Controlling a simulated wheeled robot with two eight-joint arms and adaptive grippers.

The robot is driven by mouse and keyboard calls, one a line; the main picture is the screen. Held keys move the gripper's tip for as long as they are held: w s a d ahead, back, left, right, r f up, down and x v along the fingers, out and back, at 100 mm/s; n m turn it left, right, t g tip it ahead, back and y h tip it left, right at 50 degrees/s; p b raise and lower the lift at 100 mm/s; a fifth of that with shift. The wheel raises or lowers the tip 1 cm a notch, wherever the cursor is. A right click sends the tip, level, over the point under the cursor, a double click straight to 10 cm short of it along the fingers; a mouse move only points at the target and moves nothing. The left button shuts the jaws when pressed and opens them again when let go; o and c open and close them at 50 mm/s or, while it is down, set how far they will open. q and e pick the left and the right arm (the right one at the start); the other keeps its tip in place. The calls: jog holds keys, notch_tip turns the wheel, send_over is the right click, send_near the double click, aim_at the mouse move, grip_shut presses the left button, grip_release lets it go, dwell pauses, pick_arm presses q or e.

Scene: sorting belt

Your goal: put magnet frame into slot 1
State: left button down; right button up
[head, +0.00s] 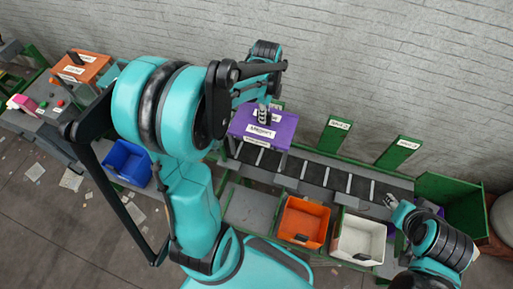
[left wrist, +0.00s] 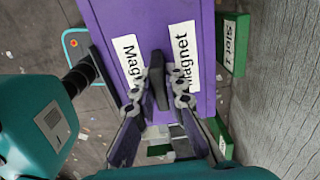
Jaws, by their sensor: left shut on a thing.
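The purple magnet frame (head: 281,131), with white "Magnet" labels, is at the left end of the belt in the head view. My left gripper (head: 264,113) is above its top and shut on its dark handle. The left wrist view shows the fingers (left wrist: 160,88) on either side of that handle (left wrist: 158,80), with the purple top (left wrist: 205,50) beyond. A green "Slot 1" sign (left wrist: 232,42) stands close beside the frame there. Whether the frame rests on anything is unclear. My right gripper (head: 391,203) is small at the belt's right end, its jaws unclear.
The dark belt (head: 340,183) runs right toward a green bin (head: 450,203). Two more green slot signs (head: 334,135) (head: 399,152) stand behind it. An orange frame (head: 82,68) is at far left.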

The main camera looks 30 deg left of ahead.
aim_at(264, 125)
pick_arm(q)
notch_tip(264, 125, down, 9)
jog(key=shift+w+r+b, duration=0.1)
jog(key=shift+b, duration=0.65)
jog(key=c, duration=1.6)
grip_release()
jog(key=shift+f, duration=0.2)
